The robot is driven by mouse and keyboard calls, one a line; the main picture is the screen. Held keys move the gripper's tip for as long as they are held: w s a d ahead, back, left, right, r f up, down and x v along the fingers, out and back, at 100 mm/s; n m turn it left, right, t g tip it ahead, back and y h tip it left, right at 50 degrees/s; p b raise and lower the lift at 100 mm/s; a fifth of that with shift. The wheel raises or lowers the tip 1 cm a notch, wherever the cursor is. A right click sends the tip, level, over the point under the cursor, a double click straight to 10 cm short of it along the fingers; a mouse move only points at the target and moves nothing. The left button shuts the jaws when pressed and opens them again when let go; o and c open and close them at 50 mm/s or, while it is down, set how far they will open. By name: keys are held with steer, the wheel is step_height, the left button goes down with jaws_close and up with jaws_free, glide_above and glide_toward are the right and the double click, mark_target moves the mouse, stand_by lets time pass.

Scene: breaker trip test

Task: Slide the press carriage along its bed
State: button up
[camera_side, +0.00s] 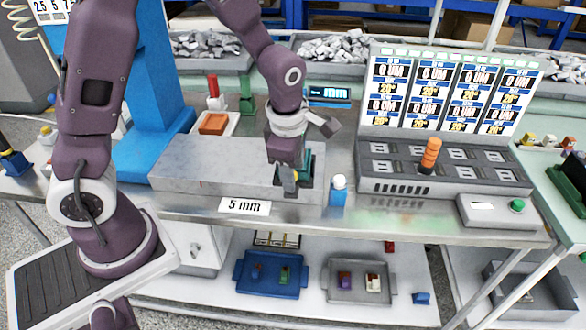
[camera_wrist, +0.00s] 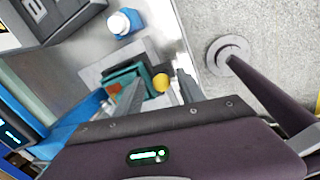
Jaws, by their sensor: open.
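The press bed appears to be the long grey slab (camera_side: 205,165) on the metal bench. A teal block (camera_side: 308,165), which looks like the carriage, is at its right end, partly hidden behind my gripper (camera_side: 288,188). In the wrist view the teal block (camera_wrist: 118,76) sits on a grey plate, with a round yellow knob (camera_wrist: 161,82) beside it. My gripper (camera_wrist: 160,95) is open there, one finger on each side of the knob. I cannot tell whether either finger touches it.
A blue press column (camera_side: 155,85) rises at the left. A blue item with a white top (camera_side: 338,192) stands right of my gripper. A breaker panel (camera_side: 440,100) with an orange handle (camera_side: 429,155) stands further right. A "5 mm" label (camera_side: 245,206) is at the front edge.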

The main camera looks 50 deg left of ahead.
steer(key=s+r+m+t+h, duration=0.1)
steer(key=s+r+m, duration=0.35)
steer(key=r, duration=0.25)
steer(key=s+r+m+t, duration=0.1)
steer(key=s+r+m, duration=0.3)
steer(key=r+m, duration=0.3)
steer(key=s+r+m+t, duration=0.1)
steer(key=s+r+m, duration=0.2)
steer(key=s+m, duration=0.8)
steer(key=shift+d+m+t, duration=0.4)
steer(key=shift+d+m, duration=0.05)
steer(key=shift+m, duration=0.7)
